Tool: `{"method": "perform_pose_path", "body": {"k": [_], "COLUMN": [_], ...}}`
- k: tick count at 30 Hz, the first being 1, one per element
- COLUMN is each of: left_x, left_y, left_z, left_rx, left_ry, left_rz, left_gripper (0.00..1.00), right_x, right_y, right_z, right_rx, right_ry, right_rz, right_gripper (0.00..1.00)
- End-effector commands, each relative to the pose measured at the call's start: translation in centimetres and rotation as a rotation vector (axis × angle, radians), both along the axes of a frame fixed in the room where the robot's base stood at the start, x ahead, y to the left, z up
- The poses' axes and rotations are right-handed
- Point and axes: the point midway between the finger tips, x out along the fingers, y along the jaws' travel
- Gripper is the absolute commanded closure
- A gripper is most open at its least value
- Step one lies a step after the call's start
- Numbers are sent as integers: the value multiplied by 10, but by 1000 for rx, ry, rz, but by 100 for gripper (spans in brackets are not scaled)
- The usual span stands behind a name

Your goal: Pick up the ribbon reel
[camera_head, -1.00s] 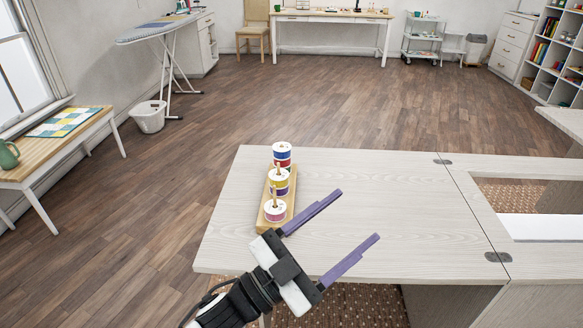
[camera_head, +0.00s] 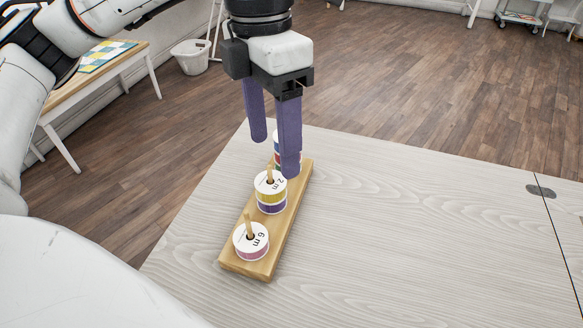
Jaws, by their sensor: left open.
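A wooden stand (camera_head: 292,215) on the pale table holds ribbon reels on upright pegs. The near peg carries a white reel with a pink band marked 6 m (camera_head: 251,242). The middle peg carries a yellow reel (camera_head: 269,186) above a purple one (camera_head: 272,207). At the far end, a reel (camera_head: 276,150) with dark coloured bands is mostly hidden behind my gripper. My left gripper (camera_head: 274,157) points down at the far end of the stand, its purple fingers apart. The near fingertip overlaps the far reel in the picture; contact cannot be told. My right gripper is out of view.
A bench with a checked cloth (camera_head: 105,57) and a white bin (camera_head: 190,56) stand at the back left.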

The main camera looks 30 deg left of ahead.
Motion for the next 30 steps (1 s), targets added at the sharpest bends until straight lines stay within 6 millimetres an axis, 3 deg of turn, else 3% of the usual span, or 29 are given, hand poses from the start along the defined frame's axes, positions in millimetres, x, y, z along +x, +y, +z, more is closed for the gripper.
{"method": "perform_pose_path", "body": {"k": [5,24,30], "left_x": [3,0,0], "left_y": [20,16,16], "left_z": [-5,-85,-96], "left_rx": [70,65,64], "left_ry": [-33,-31,-32], "left_rz": [37,34,33], "left_gripper": [37,37,37], "right_x": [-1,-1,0], "right_y": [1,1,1], "right_z": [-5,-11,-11], "right_rx": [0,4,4], "right_ry": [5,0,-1], "right_rz": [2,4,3], "right_gripper": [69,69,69]}}
